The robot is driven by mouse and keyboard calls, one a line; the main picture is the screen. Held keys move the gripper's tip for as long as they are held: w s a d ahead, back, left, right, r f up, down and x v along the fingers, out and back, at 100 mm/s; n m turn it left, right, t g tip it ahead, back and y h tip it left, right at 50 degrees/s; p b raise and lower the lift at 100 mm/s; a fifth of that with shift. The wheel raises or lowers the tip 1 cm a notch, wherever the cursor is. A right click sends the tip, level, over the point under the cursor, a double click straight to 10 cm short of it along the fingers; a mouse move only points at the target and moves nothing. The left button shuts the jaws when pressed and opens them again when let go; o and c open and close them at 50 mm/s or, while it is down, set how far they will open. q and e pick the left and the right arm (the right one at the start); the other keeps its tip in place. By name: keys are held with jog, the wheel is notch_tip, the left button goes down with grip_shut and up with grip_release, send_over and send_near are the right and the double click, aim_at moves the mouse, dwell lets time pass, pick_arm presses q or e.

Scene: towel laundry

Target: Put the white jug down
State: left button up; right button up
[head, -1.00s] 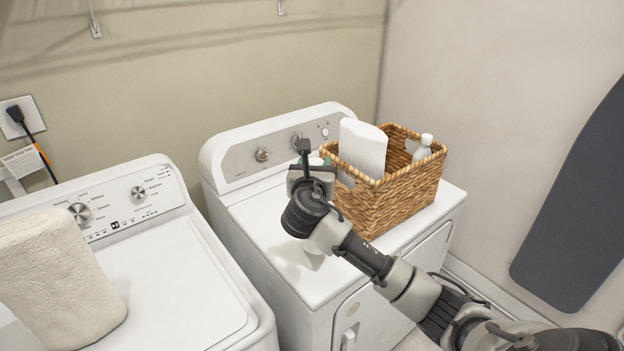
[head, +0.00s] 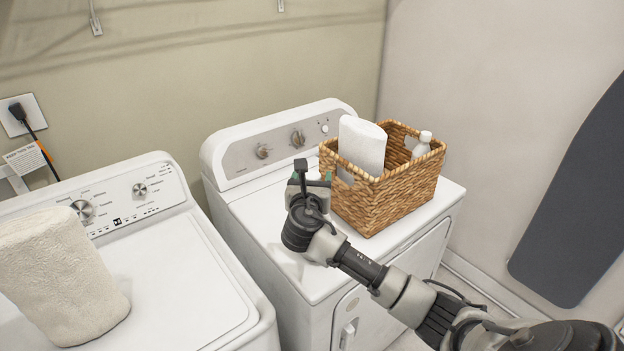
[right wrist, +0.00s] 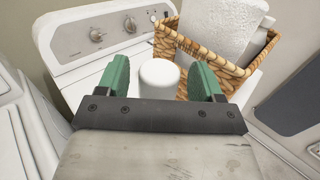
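The white jug (right wrist: 158,82) shows in the right wrist view as a rounded white shape on top of the right-hand machine, in front of the wicker basket. My right gripper (right wrist: 160,70) is open, its green fingers on either side of the jug with a gap at each side. In the head view my right gripper (head: 312,178) is low over the machine top, left of the basket, and hides most or all of the jug. My left gripper is not in view.
The wicker basket (head: 395,205) on the right-hand machine (head: 262,215) holds a white roll (head: 362,145) and a white bottle (head: 423,145). A beige rolled towel (head: 60,275) stands on the left-hand washer (head: 185,285). The right-hand machine's front left top is clear.

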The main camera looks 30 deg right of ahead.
dwell(0.3)
jog(key=b+v, duration=0.2)
jog(key=v, duration=1)
jog(key=shift+r, duration=0.1)
